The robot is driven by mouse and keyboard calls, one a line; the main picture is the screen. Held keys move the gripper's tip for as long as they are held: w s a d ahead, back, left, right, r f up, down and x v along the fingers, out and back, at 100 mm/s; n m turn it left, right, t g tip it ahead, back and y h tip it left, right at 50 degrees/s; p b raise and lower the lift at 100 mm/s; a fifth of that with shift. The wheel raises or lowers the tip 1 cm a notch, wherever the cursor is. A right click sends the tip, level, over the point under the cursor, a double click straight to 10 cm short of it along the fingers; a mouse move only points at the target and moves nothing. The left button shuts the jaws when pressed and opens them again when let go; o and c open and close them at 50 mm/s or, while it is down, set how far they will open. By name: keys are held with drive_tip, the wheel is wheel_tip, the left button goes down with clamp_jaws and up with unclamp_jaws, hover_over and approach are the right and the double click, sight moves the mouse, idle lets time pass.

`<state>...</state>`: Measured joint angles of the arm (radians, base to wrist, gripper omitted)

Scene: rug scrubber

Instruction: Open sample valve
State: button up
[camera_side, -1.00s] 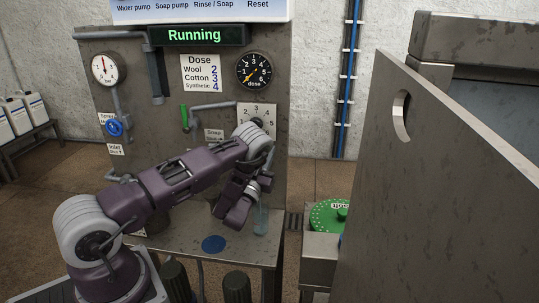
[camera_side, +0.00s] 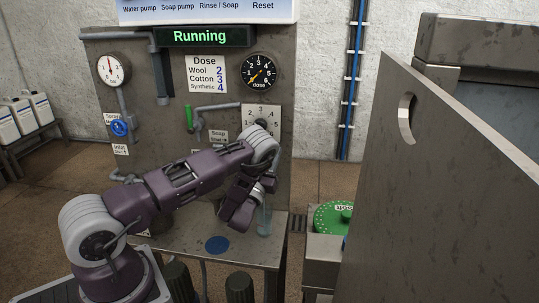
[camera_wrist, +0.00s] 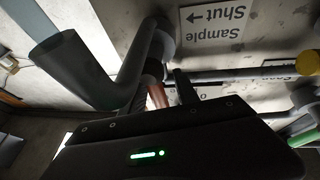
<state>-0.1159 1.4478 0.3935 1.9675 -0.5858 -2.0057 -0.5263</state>
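The "Sample Shut" label (camera_wrist: 216,28) with its arrow appears upside down in the wrist view. Beside it a thick grey pipe (camera_wrist: 137,70) bends to a wide open end. A reddish-brown piece (camera_wrist: 158,96), perhaps the sample valve's handle, shows partly behind my gripper's dark body with its green light. My gripper (camera_side: 236,216) points down in front of the panel in the side view, above the metal shelf. In the side view my arm hides the sample valve.
A pale blue glass (camera_side: 264,222) stands just right of my gripper on the shelf (camera_side: 255,254), with a blue disc (camera_side: 217,245) to its left. A green handle (camera_side: 189,117) and the dial plate (camera_side: 261,122) are above. The display (camera_side: 200,37) reads "Running".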

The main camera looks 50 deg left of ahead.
drive_tip(key=v, duration=0.7)
drive_tip(key=shift+s+d, duration=0.1)
